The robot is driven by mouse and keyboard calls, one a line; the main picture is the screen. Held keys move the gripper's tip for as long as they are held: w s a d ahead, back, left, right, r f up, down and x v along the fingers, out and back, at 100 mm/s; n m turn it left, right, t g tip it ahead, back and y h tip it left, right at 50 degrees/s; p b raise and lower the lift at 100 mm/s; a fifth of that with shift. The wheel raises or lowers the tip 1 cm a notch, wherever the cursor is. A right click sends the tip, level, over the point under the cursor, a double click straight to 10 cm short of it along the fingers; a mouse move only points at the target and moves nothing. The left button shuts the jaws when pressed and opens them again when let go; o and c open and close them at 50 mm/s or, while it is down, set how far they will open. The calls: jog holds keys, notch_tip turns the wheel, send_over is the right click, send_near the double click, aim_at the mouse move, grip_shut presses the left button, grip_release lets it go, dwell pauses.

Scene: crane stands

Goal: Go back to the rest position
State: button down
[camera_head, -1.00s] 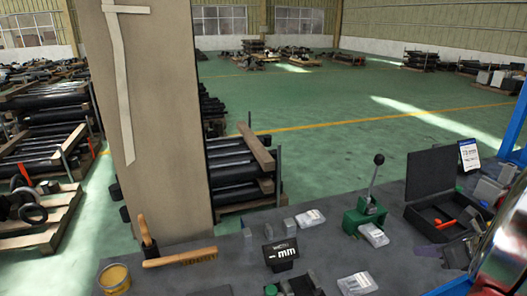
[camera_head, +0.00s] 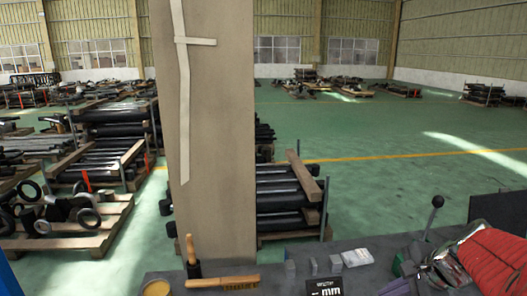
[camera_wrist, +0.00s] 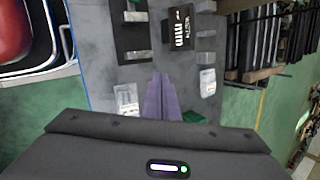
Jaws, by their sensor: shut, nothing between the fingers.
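My gripper (camera_wrist: 163,98) shows in the wrist view as purple fingers pressed together, with nothing between them. They hang over the grey bench (camera_wrist: 105,60), apart from the small things on it. In the head view my red and silver arm covers the lower right, with a bit of purple finger at the bottom edge.
The bench holds a black box marked "mm" (camera_wrist: 180,27), small clear packs (camera_wrist: 127,99) and a brush (camera_head: 222,282). A black-knobbed lever (camera_head: 437,201) stands near my arm. Stacked bars (camera_head: 285,195) stand beyond.

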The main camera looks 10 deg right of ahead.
jog(key=s+a+r+n+h, duration=0.1)
jog(key=s+a+n, duration=0.3)
jog(key=a+n, duration=0.5)
jog(key=s+a+r+n+h, duration=0.1)
jog(key=s+a+n, duration=0.3)
jog(key=a+n, duration=0.6)
jog(key=shift+s+r+n, duration=0.35)
jog(key=shift+r+n, duration=0.15)
jog(key=shift+n, duration=0.1)
